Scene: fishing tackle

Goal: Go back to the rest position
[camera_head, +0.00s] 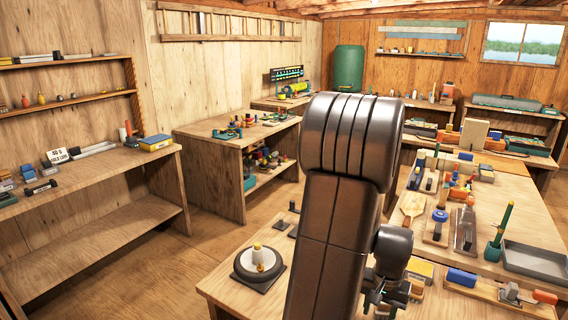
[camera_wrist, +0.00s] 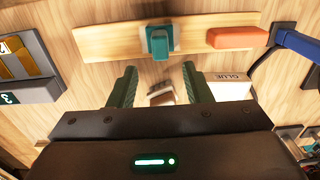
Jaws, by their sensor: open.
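In the wrist view my gripper (camera_wrist: 159,72) shows two green fingers standing apart, with nothing gripped between them. Beyond the gap, a wooden board (camera_wrist: 110,40) lies on the bench, carrying a teal clamp-like piece (camera_wrist: 158,40) and an orange-red block (camera_wrist: 236,37). A small white and brown item (camera_wrist: 162,94) shows low between the fingers, partly hidden by the gripper body; it looks to be on the bench beneath. In the head view my dark arm rises through the middle and hides part of the front bench; the fingers cannot be made out clearly there.
The front bench (camera_head: 225,287) holds a round turntable-like base (camera_head: 246,272), a blue block (camera_head: 462,277) and a grey tray (camera_head: 536,262). A box marked GLUE (camera_wrist: 232,85) lies right of the fingers, and a grey numbered tray (camera_wrist: 30,65) lies left. Open floor (camera_head: 120,262) shows at left.

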